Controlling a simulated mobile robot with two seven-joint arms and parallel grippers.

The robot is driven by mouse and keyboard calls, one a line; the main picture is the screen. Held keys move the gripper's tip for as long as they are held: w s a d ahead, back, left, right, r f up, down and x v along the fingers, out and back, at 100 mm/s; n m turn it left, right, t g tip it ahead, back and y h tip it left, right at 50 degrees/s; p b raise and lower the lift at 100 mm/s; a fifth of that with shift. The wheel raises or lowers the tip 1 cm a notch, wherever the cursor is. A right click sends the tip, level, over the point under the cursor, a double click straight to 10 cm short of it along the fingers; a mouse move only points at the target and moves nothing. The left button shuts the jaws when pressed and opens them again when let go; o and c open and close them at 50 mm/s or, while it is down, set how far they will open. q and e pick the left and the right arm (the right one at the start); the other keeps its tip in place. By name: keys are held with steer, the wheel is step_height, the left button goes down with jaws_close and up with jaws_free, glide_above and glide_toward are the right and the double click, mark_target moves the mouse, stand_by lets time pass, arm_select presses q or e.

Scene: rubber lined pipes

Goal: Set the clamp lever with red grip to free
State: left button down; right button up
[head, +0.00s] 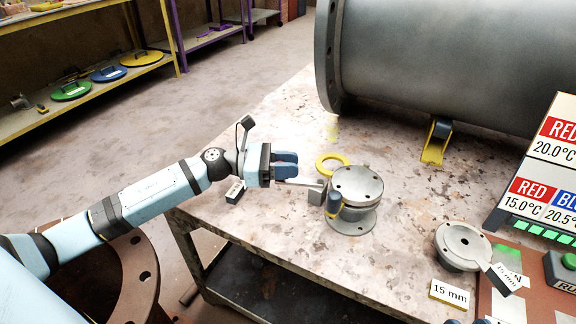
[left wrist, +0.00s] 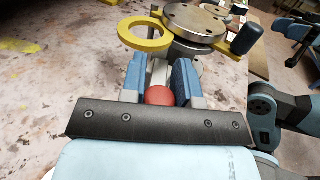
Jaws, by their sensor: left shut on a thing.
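The clamp (head: 357,187) is a round grey metal flanged piece standing on the table. It also shows at the top of the left wrist view (left wrist: 195,22). A pale lever (head: 300,183) runs from its left side to my left gripper (head: 286,165). In the left wrist view the red grip (left wrist: 160,95) sits between the two blue fingers of my left gripper (left wrist: 160,85), which are shut on it. The fingers hide the grip in the head view. Only doubtful blue parts of my right gripper show.
A yellow ring (head: 319,163) lies behind the clamp. A large grey pipe (head: 450,55) lies across the back of the table. A smaller flanged fitting (head: 462,246), a 15 mm label (head: 449,294) and a sign board (head: 540,170) are at the right. The left table edge is near my arm.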

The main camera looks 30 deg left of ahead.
arm_select(q)
steer(key=c, duration=0.9)
jaws_free()
steer(key=shift+o, duration=0.2)
steer(key=shift+a, duration=0.1)
steer(key=p+v, duration=0.2)
steer(key=v, duration=1)
steer(key=shift+s+a, duration=0.25)
steer(key=shift+a, duration=0.05)
steer(key=shift+s+a, duration=0.2)
steer(key=shift+a, duration=0.2)
arm_select(e)
step_height(320, 180, up, 3)
steer(key=shift+r+m+t, duration=0.1)
steer(key=shift+m+t, duration=0.2)
steer(key=shift+t, duration=0.3)
steer(key=shift+s+d, duration=0.1)
